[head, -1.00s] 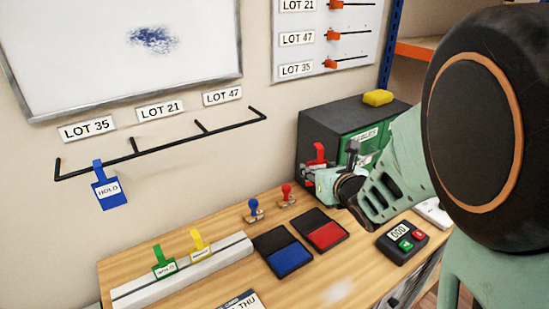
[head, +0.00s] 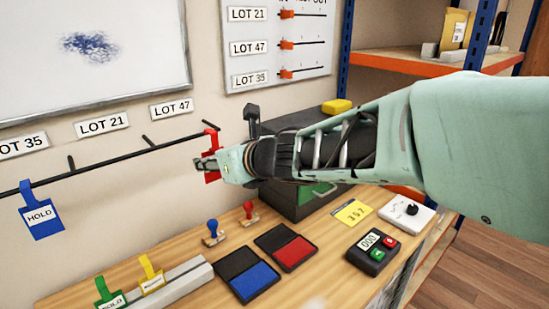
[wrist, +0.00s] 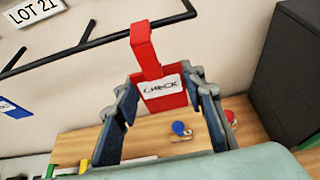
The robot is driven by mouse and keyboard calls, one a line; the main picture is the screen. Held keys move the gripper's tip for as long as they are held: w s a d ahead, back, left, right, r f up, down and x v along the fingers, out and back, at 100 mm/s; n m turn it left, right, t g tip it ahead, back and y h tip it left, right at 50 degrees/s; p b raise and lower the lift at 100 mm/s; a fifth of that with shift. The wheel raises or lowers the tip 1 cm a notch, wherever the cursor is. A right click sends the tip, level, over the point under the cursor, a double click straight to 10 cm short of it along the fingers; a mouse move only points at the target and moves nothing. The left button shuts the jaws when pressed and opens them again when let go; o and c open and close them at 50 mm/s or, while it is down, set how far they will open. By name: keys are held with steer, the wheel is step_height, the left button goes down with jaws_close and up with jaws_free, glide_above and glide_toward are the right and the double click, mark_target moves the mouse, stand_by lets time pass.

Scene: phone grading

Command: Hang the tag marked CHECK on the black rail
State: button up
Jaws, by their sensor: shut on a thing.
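The red tag (head: 211,142) is in my gripper (head: 207,164) at the right end of the black rail (head: 100,162). In the wrist view the tag (wrist: 147,60) stands upright, its CHECK label facing me, between the two fingers (wrist: 165,95). My gripper is shut on its body. The tag's hook overlaps the rail (wrist: 60,56) near its upturned end; I cannot tell whether it is over the rail or just in front. A blue HOLD tag (head: 40,216) hangs further left on the rail.
Labels LOT 35, LOT 21 and LOT 47 (head: 171,109) are above the rail. A green tag (head: 109,294) and a yellow tag (head: 151,274) stand in a grey holder (head: 185,277). Stamps, ink pads and a dark box (head: 300,205) are on the bench below. The wall around the rail is clear.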

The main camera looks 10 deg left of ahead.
steer(key=x, duration=0.7)
steer(key=shift+w+a+r+b, duration=0.25)
steer(key=shift+w+a+b, duration=0.05)
stand_by(0.4)
stand_by(0.4)
steer(key=o, duration=0.9)
